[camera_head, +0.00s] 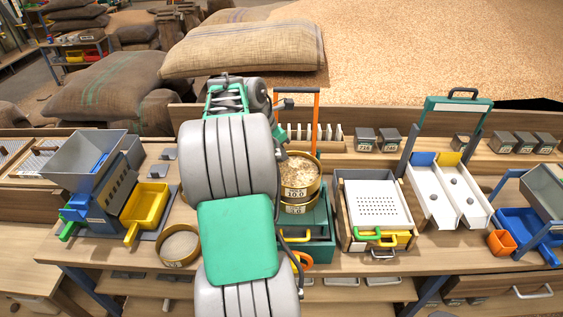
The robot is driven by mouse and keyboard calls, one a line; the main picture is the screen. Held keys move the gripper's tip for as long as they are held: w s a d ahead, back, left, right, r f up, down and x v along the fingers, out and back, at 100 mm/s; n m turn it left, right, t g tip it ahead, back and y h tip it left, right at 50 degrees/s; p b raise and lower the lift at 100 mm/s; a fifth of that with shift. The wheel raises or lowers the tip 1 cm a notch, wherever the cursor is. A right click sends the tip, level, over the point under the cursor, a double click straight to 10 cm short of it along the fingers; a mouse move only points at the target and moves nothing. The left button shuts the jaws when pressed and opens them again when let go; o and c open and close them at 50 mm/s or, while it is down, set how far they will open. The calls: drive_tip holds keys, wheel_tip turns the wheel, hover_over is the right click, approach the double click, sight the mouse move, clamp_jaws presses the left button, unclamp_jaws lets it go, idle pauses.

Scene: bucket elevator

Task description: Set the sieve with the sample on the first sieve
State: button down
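A brass sieve marked 10.0 (301,192) holds a pale, flaky sample (298,170). It is directly above a second brass sieve (298,208), whose label is too small to read surely. The two look stacked, but I cannot tell whether the rims touch fully. The lower sieve is on a green box-shaped unit (318,222) with an orange upright frame (316,115) behind. My gripper (284,152) is at the upper sieve's left rim, mostly hidden by my arm. Its fingertips are not clear. Another brass-rimmed sieve (180,246) lies on the bench left of my arm.
A grey hopper machine (85,160) with a yellow tray (146,205) stands left. Small grey boxes line the back shelf. Bare bench (350,264) shows in front.

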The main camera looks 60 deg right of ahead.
drive_tip(key=shift+w+d+f, duration=0.25)
drive_tip(key=shift+d+f, duration=0.35)
drive_tip(key=shift+f, duration=0.05)
drive_tip(key=f+p, duration=0.1)
drive_tip(key=f, duration=0.2)
drive_tip(key=shift+w+d+f, duration=0.1)
drive_tip(key=shift+d+f, duration=0.1)
drive_tip(key=c, duration=1.9)
unclamp_jaws()
drive_tip(key=shift+a, duration=0.1)
drive_tip(key=shift+c, duration=0.2)
